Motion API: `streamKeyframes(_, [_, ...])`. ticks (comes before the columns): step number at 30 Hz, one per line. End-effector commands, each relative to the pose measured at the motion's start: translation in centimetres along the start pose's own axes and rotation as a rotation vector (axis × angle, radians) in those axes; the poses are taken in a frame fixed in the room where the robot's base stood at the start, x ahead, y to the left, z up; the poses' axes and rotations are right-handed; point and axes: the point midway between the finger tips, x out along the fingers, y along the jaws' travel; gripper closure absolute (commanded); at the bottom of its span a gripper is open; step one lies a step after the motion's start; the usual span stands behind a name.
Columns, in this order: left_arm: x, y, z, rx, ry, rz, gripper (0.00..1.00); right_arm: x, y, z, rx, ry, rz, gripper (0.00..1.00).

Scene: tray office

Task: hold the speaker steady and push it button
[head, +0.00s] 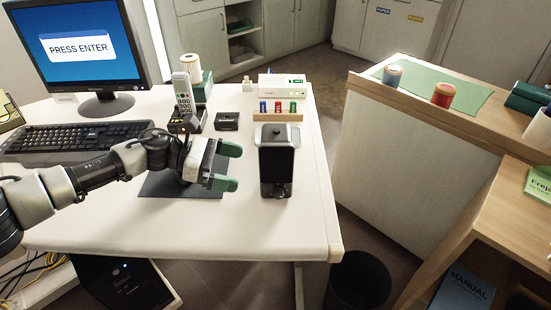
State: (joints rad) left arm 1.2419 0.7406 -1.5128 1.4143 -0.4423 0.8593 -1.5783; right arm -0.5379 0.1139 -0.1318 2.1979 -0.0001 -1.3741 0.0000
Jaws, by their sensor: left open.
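The speaker (276,165) is a dark upright box with silver side edges, standing on the white desk (290,222) near its right edge. A round dark knob or button sits on its top (275,133). My left gripper (232,166) is open, with two green fingertips pointing right at the speaker. The fingers are apart from the speaker, a short gap to its left, and hold nothing. My right gripper is not in view.
Behind the speaker stands a wooden rack (278,115) with coloured pieces. A phone (184,92), keyboard (75,138) and monitor (78,45) are to the left. A dark mat (165,188) lies under my left gripper. A bin (358,280) stands beside the desk.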

Motion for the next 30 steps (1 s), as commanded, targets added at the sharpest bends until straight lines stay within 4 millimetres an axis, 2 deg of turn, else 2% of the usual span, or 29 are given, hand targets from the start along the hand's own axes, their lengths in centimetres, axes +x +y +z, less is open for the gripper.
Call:
streamKeyframes(12, [5.9, 0.0, -0.1, 0.000, 0.000, -0.001, 0.00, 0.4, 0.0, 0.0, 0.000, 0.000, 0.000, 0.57])
streamKeyframes(18, [8.0, 0.0, -0.1, -0.001, -0.001, 0.000, 0.00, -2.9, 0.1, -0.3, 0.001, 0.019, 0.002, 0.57])
streamKeyframes(24, [9.1, 0.0, -0.1, -0.001, 0.000, -0.001, 0.00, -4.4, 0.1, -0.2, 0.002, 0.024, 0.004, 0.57])
streamKeyframes(30, [9.4, 0.0, 0.0, -0.001, -0.001, 0.000, 0.00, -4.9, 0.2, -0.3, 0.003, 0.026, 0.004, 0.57])
